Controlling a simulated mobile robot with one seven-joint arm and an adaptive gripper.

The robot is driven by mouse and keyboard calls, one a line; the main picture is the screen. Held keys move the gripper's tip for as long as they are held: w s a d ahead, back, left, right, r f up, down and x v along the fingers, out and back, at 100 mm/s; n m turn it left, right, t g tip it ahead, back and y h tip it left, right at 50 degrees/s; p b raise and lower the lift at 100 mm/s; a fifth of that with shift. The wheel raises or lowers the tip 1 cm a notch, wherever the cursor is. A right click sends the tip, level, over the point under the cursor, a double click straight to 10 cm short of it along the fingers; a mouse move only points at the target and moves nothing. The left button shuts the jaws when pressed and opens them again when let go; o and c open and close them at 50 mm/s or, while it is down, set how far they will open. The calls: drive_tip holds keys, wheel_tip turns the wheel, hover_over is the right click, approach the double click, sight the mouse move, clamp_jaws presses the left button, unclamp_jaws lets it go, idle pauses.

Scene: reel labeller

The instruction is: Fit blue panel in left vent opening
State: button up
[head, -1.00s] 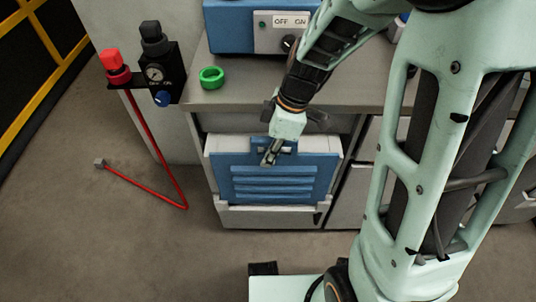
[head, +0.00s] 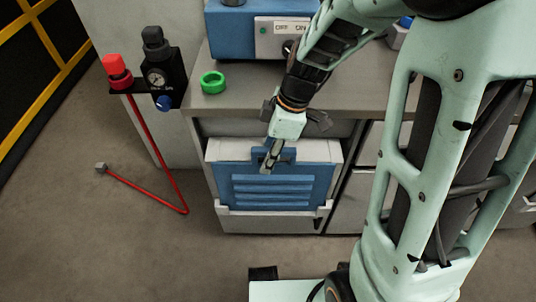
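The blue panel (head: 245,190), with several horizontal slats and a raised tab at its top, stands nearly upright in front of the light grey vent frame (head: 318,150) in the cabinet's left bay. The panel's lower edge is close to the frame's bottom lip (head: 270,218); I cannot tell whether it is seated behind that lip. My gripper (head: 269,163) points down at the panel's top middle and looks shut on its tab. The fingers and my wrist hide part of the tab. The opening behind the panel is hidden.
A grey worktop (head: 240,102) overhangs the bay and carries a green ring (head: 213,82) and a blue switch box (head: 232,32). A regulator (head: 157,78) and red hose (head: 150,155) are at left. My arm covers the right side.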

drive_tip(key=shift+w+r+t, duration=0.3)
drive_tip(key=shift+w+r, duration=0.2)
drive_tip(key=shift+w, duration=0.35)
drive_tip(key=shift+d+r, duration=0.1)
drive_tip(key=shift+r, duration=0.2)
drive_tip(key=v, duration=1)
drive_tip(key=shift+s, duration=0.4)
drive_tip(key=shift+s+d+r, duration=0.15)
drive_tip(key=shift+r, duration=0.1)
drive_tip(key=shift+s, duration=0.15)
